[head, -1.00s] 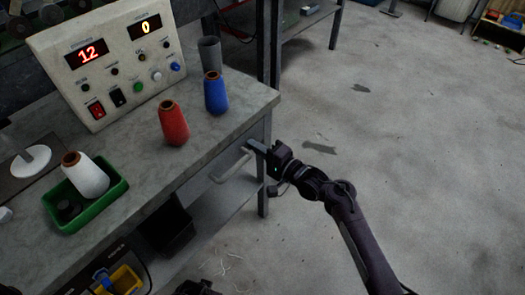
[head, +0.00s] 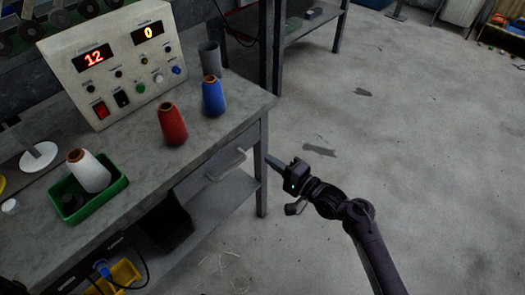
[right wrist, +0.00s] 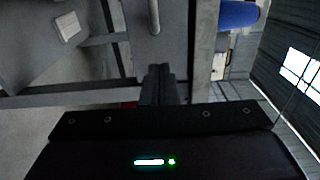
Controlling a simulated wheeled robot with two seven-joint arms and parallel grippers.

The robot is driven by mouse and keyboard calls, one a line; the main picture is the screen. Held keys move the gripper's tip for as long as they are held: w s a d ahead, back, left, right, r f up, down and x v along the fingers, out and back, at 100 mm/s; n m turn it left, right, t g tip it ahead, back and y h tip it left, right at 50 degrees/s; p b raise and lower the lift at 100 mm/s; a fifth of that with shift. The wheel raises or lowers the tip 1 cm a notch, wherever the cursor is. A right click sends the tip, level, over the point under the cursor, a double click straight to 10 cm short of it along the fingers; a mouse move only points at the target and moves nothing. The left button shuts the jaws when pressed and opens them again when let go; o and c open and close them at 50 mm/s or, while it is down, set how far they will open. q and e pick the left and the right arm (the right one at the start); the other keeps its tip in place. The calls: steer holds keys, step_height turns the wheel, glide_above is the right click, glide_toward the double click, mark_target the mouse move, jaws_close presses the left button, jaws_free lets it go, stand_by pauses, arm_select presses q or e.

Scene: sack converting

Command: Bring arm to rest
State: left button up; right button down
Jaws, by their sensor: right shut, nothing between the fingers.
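My right arm comes in from the lower right in the head view. Its gripper (head: 272,159) is shut and empty, held in free space just right of the workbench (head: 235,103) and its drawer handle (head: 226,165). In the right wrist view the shut fingers (right wrist: 158,84) point at the grey bench side, with the drawer handle (right wrist: 153,62) beyond them. My left gripper is not in view.
On the bench stand a control box (head: 112,62), a red cone (head: 172,125), a blue cone (head: 213,97), a grey cup (head: 209,57) and a green tray (head: 113,190) with a white cone (head: 90,172). Concrete floor (head: 430,150) right of the bench is clear.

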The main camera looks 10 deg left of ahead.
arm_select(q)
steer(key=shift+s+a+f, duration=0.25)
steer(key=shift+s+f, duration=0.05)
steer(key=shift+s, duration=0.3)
arm_select(e)
steer(key=v, duration=0.6)
steer(key=shift+f, duration=0.1)
